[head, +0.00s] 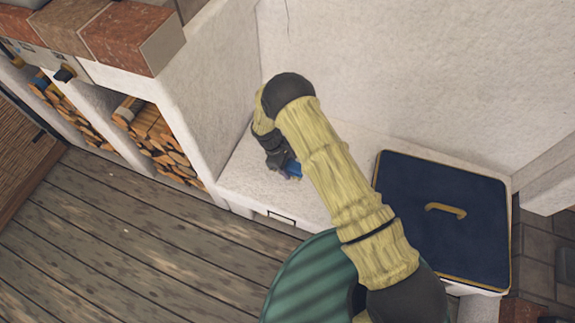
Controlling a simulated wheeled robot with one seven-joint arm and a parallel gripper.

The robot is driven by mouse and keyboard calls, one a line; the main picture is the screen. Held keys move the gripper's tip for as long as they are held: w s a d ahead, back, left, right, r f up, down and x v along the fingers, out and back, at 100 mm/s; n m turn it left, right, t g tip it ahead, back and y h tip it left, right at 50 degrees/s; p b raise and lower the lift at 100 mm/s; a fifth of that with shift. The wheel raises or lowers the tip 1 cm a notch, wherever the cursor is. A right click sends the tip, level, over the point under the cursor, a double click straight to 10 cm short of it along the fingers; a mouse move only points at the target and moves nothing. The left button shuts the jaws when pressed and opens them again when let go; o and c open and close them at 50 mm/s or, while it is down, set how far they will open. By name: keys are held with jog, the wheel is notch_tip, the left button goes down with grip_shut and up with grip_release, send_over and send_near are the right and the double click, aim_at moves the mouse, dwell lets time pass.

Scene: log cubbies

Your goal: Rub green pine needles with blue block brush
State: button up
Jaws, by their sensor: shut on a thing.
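My gripper (284,166) is at the end of my bent arm, low over the white ledge (237,176) near the middle of the head view. It is shut on the blue block brush (293,168). Only a small blue part of the brush shows, because the gripper and my arm cover the rest. I cannot tell whether the brush touches the ledge. I cannot make out any green pine needles; my arm hides part of the ledge.
A dark blue lidded box (400,220) with a gold handle stands right of my arm. White walls bound the ledge behind and at left. Cubbies with cut logs (160,140) and brick slabs (118,36) are at left. The wooden floor (110,230) is clear.

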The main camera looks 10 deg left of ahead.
jog(key=shift+s+d+p, duration=0.15)
jog(key=shift+d+p, duration=0.4)
jog(key=shift+d, duration=0.6)
jog(key=shift+s+d+p, duration=0.15)
jog(key=shift+d+p, duration=0.45)
jog(key=shift+d, duration=0.5)
jog(key=shift+r, duration=0.1)
jog(key=shift+r+p, duration=2.25)
jog(key=shift+r, duration=0.7)
